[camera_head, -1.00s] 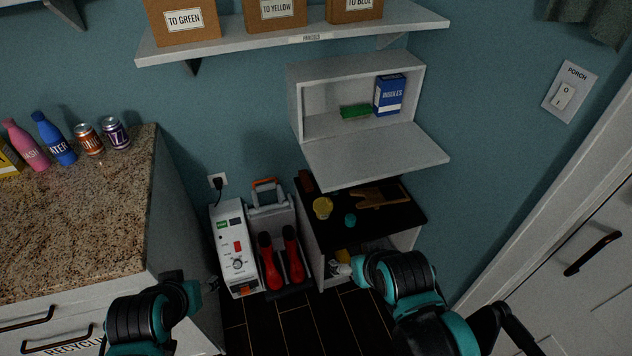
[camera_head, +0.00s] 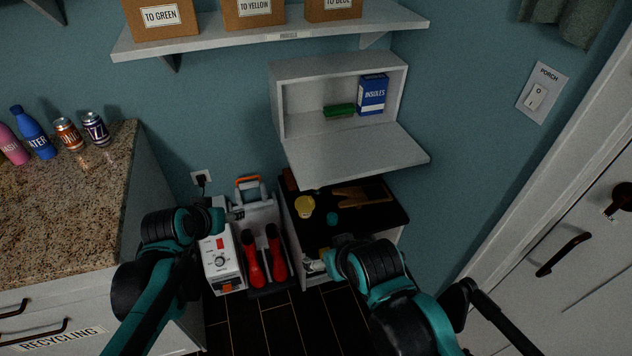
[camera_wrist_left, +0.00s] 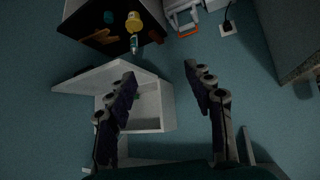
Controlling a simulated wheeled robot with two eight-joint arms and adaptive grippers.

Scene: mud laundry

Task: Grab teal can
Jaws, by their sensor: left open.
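The teal can (camera_head: 332,219) is small and stands on the dark top of the low cabinet (camera_head: 393,245), right of and slightly nearer than a yellow can (camera_head: 305,207). My left gripper is in front of the wall left of that cabinet, apart from the can. In the left wrist view its fingers (camera_wrist_left: 160,73) are spread with nothing between them.
A wall box (camera_head: 290,95) with its flap (camera_head: 360,155) open hangs over the cabinet's rear. Left of the cabinet stand a white machine (camera_head: 222,262) and red boot-shaped forms (camera_head: 276,255). The counter (camera_head: 65,220) at left holds drink cans and bottles.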

